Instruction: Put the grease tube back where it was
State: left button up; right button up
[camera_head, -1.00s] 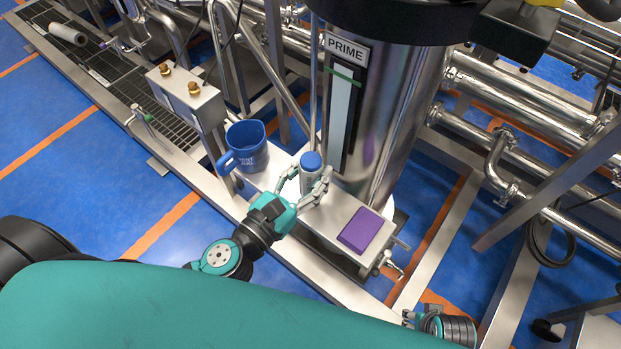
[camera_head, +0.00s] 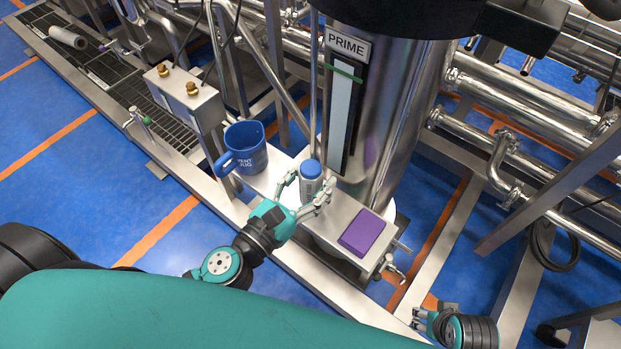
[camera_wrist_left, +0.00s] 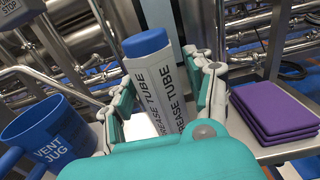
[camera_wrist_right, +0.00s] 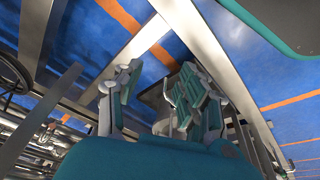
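The grease tube (camera_head: 311,186), white with a blue cap, stands upright over the metal shelf (camera_head: 337,217), between the blue vent jug and the purple pad. In the left wrist view the tube (camera_wrist_left: 160,88) fills the space between the fingers. My left gripper (camera_head: 308,190) has one finger on each side of it and looks shut on it. Whether the tube's base touches the shelf is hidden by the gripper. My right gripper (camera_wrist_right: 155,92) is open and empty; it also shows low at the right in the head view (camera_head: 428,318).
The blue vent jug (camera_head: 246,149) stands left of the tube. A purple pad stack (camera_head: 362,233) lies at the shelf's right end. The steel PRIME column (camera_head: 385,130) rises close behind the tube. Blue floor (camera_head: 70,200) lies open at the left.

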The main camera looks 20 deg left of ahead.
pick_arm(q)
jog(key=shift+r, duration=0.1)
jog(key=b+v, duration=0.1)
jog(key=v, duration=0.1)
jog(key=b+v, duration=0.1)
jog(key=v, duration=0.1)
jog(key=b+v, duration=0.1)
jog(key=v, duration=0.1)
jog(key=shift+s+f, duration=0.1)
jog(key=shift+f, duration=0.15)
send_near(304, 191)
jog(key=w+a+f+n+g+y, duration=0.2)
jog(key=a+n+y, duration=0.45)
jog(key=n, duration=0.45)
jog(key=w+a+f+n+g+y, duration=0.1)
jog(key=w+a+f+n+y, duration=0.1)
jog(key=a+n+y, duration=0.75)
notch_tip(304, 191, down, 6)
jog(key=s+d+n+g+h, duration=0.15)
jog(key=n+g+h, duration=0.35)
jog(key=n, duration=0.5)
jog(key=s+d+f+n+g+h, duration=0.4)
jog(key=d+n, duration=0.3)
jog(key=d, duration=0.2)
jog(key=shift+s+d+f+g+h, duration=0.2)
jog(key=shift+s+f+g+h, duration=0.05)
jog(key=shift+f+g+h, duration=0.4)
pick_arm(e)
jog(key=v, duration=0.8)
jog(key=shift+w+r, duration=0.25)
